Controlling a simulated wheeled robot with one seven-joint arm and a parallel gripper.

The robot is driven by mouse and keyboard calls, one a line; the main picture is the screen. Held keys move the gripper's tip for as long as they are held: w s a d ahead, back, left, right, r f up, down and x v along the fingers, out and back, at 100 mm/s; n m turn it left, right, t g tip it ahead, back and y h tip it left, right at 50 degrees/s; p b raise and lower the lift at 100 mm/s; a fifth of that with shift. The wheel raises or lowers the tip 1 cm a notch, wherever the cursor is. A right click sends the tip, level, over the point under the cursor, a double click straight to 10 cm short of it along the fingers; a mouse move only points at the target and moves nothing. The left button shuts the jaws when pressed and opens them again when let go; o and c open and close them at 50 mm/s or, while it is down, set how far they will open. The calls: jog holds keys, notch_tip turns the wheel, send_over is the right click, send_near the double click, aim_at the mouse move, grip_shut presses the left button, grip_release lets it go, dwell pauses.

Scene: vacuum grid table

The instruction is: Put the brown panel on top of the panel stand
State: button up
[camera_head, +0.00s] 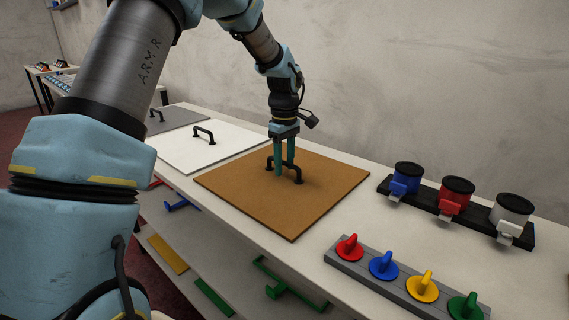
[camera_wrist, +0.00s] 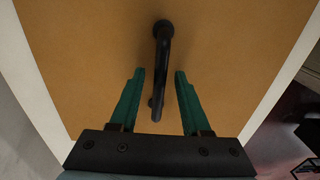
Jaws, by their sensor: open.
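The brown panel (camera_head: 272,207) lies flat on the white table, with a black handle (camera_head: 297,172) standing up at its middle. The panel (camera_wrist: 80,60) fills most of the wrist view. My gripper (camera_head: 284,172) is directly over the handle, pointing down. In the wrist view my gripper (camera_wrist: 160,72) is open, with its green fingers on either side of the handle (camera_wrist: 161,70). Whether the fingers touch the handle cannot be told. I cannot tell which thing is the panel stand.
A white panel (camera_head: 180,150) and a grey panel (camera_head: 178,117) with black handles lie left of the brown one. Colored knobs on a grey bar (camera_head: 408,283) and blue, red and white canisters on a black rack (camera_head: 455,212) sit at right. Colored pieces lie on a lower shelf (camera_head: 225,255).

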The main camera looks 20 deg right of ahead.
notch_tip(320, 180, up, 12)
jog(key=b, duration=0.1)
jog(key=s+a+f+m, duration=0.1)
jog(key=a+f+m, duration=0.15)
jog(key=a, duration=0.75)
jog(key=s+a+f+m, duration=0.1)
jog(key=s+a+f, duration=0.15)
jog(key=a, duration=0.75)
jog(key=s+a+f+m+t, duration=0.1)
jog(key=s+a+f+m, duration=0.2)
jog(key=s+a+f, duration=0.3)
jog(key=s+a, duration=0.3)
jog(key=a, duration=0.4)
jog(key=shift+s+a+t, duration=0.15)
jog(key=shift+s+t, duration=0.15)
jog(key=shift+s, duration=0.1)
notch_tip(320, 180, up, 3)
jog(key=p, duration=0.2)
jog(key=shift+f+p, duration=0.2)
jog(key=shift+p, duration=0.15)
